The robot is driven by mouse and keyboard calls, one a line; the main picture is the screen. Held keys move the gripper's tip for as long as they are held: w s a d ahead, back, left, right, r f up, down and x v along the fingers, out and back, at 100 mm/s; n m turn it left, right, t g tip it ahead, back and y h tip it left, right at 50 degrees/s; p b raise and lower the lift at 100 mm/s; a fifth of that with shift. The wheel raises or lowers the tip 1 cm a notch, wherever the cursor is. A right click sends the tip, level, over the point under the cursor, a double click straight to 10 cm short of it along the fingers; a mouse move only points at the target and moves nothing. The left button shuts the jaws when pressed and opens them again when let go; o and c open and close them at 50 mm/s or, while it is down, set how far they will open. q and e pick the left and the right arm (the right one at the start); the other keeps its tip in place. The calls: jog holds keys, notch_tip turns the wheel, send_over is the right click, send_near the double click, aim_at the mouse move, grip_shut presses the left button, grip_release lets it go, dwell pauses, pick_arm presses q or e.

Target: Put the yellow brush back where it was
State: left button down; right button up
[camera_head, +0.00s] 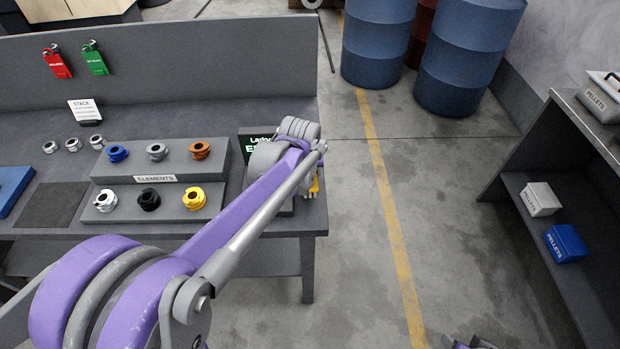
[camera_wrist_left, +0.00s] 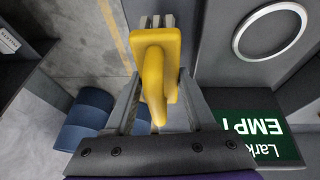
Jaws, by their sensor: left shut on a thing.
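The yellow brush (camera_wrist_left: 155,75) is between the two fingers of my left gripper (camera_wrist_left: 157,68) in the left wrist view, and the gripper is shut on it. In the head view my left arm reaches across the bench's right end. The left gripper (camera_head: 311,187) is mostly hidden behind the arm there, with a small bit of yellow showing beside it. I cannot tell whether the brush touches any surface. A purple and grey part of mine shows at the bottom edge of the head view, too cut off to read as a gripper.
The grey bench (camera_head: 225,90) holds a stepped elements rack (camera_head: 160,175) with several coloured rings. A green sign (camera_wrist_left: 262,130) stands near the left gripper. Blue barrels (camera_head: 465,55) stand on the floor behind. A shelf (camera_head: 565,150) is at right. The floor between is clear.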

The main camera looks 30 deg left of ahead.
pick_arm(q)
jog(key=shift+f, duration=1.4)
jog(key=shift+f, duration=0.2)
jog(key=c, duration=0.5)
grip_release()
